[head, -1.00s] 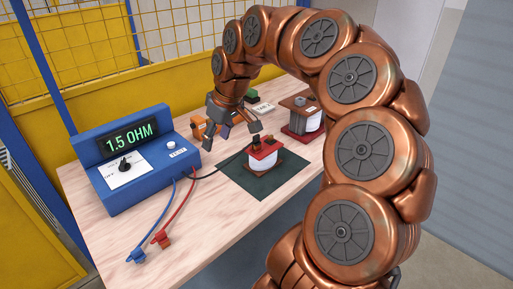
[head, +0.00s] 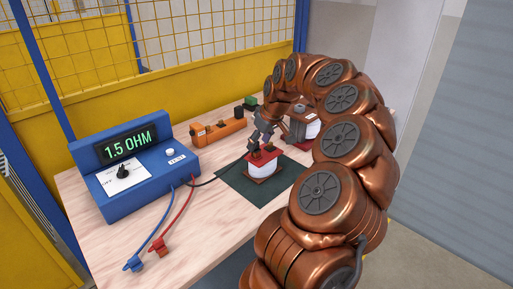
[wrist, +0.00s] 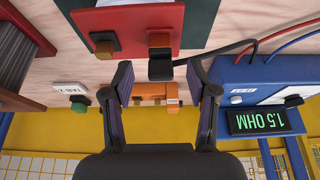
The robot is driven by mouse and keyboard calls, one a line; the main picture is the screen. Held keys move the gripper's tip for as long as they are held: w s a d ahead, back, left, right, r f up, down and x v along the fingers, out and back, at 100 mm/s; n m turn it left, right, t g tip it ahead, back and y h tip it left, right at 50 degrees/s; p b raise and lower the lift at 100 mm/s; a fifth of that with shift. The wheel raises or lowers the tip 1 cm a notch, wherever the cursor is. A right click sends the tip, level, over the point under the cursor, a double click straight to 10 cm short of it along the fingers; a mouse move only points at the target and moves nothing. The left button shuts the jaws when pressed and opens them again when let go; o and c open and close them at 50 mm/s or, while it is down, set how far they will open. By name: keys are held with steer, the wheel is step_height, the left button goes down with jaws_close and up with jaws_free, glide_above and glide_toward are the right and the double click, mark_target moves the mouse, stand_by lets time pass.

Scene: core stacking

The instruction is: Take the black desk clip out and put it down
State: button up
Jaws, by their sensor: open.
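In the head view the clip (head: 253,146) is a small dark shape on top of the coil (head: 263,168), partly crowded by my fingers. My gripper (wrist: 160,80) is open, with one finger on each side of the clip in the wrist view. In the head view my gripper (head: 262,136) is just above the coil. I cannot tell whether the fingers touch the clip.
The blue meter (head: 150,193) reads 1.5 OHM. Blue and red leads (head: 178,215) lie at the table's front left. The coil stands on a dark green mat (head: 235,190). An orange block (head: 220,131) and a second coil (head: 312,129) stand behind.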

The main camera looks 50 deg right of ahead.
mark_target(256, 149)
steer(key=x, duration=0.3)
steer(key=shift+w+f, duration=0.15)
steer(key=shift+w, duration=0.05)
steer(key=shift+c, duration=0.3)
jaws_close()
